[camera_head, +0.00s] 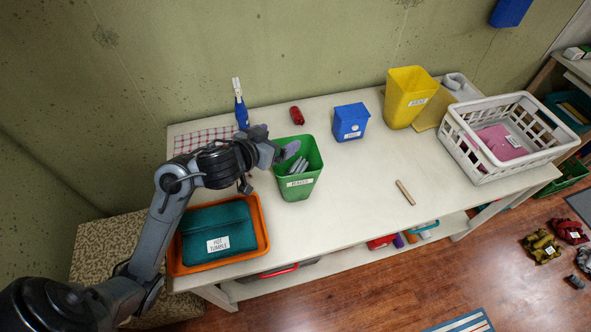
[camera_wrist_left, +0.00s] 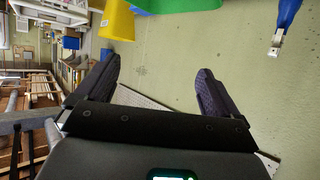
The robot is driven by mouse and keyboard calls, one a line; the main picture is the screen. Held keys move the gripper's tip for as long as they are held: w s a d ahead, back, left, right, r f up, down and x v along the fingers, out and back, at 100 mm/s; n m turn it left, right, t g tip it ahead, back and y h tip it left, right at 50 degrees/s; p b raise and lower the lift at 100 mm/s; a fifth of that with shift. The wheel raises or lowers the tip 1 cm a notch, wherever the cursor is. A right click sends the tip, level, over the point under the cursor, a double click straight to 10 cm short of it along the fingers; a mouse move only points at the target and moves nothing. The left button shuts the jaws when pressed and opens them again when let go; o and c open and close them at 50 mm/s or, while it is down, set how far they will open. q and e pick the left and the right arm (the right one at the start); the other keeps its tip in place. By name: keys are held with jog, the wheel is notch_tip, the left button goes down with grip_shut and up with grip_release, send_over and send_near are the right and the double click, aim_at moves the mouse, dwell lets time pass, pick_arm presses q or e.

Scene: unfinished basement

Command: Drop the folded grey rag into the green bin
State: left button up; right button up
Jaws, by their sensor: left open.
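The green bin (camera_head: 299,187) stands upright on the white table, with a white label on its front. A grey folded item (camera_head: 298,166), which looks like the rag, lies inside it, partly hidden by the bin's walls. My left gripper (camera_head: 270,166) is at the bin's left rim, one finger over its opening. In the left wrist view the left gripper (camera_wrist_left: 155,88) has its fingers spread with nothing between them. The green bin (camera_wrist_left: 178,5) shows at the top edge there. My right gripper is not in view.
An orange tray (camera_head: 262,212) with a teal cloth (camera_head: 230,228) is at the table's front left. A blue bin (camera_head: 350,122), yellow bin (camera_head: 405,98) and white basket (camera_head: 470,165) stand to the right. A wooden stick (camera_head: 405,192) lies on otherwise clear tabletop.

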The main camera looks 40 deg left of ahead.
pick_arm(q)
jog(key=p+v, duration=0.3)
jog(key=v, duration=0.4)
jog(key=shift+s+r, duration=0.1)
